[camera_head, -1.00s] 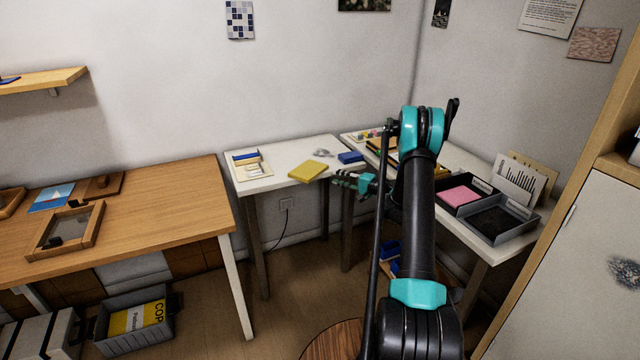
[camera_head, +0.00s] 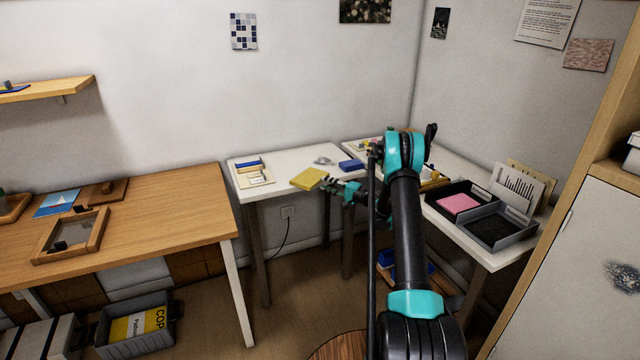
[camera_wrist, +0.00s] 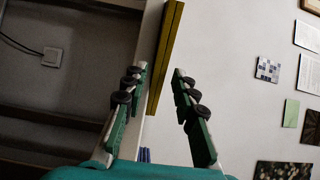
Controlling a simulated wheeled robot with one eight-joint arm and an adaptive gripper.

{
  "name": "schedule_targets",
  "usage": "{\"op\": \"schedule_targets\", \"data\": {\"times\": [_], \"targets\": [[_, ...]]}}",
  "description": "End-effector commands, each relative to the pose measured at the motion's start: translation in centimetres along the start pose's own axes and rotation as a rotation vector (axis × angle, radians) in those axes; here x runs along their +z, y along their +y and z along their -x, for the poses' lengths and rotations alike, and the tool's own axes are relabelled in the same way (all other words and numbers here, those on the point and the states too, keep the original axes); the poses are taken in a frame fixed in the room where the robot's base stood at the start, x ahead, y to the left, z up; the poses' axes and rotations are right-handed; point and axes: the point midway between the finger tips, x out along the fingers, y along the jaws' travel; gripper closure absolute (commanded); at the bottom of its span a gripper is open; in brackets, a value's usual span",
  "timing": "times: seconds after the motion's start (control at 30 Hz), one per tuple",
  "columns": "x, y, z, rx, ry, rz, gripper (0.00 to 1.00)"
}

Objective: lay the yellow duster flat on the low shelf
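The yellow duster (camera_head: 309,180) lies as a flat folded pad at the front edge of the white table. In the wrist view it shows edge-on as a yellow strip (camera_wrist: 166,60) with a dark line along it. My gripper (camera_head: 328,184) is just right of the duster, at the table's front edge. In the wrist view my gripper (camera_wrist: 157,88) is open, and the duster lies ahead, in line with the gap between the fingers. Nothing is held. A wooden wall shelf (camera_head: 60,84) is at the upper left; I cannot tell whether it is the low shelf.
The white table (camera_head: 290,165) also bears a blue block (camera_head: 351,165) and a cream tray (camera_head: 253,179). A wooden desk (camera_head: 150,220) stands left. Black and grey trays (camera_head: 500,240) are on the right table. A grey crate (camera_head: 120,342) is on the floor.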

Motion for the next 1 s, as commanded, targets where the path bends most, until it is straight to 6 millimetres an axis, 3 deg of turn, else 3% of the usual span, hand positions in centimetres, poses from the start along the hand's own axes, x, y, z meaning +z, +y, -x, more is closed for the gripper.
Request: {"op": "schedule_targets", "data": {"times": [0.2,0.57,1.0], "targets": [[0.0,0.0,-1.5,0.000,-0.001,0.000,0.72],[0.0,0.0,-1.8,0.000,0.000,0.000,0.72],[0.0,0.0,-1.8,0.000,0.000,0.000,1.00]]}}
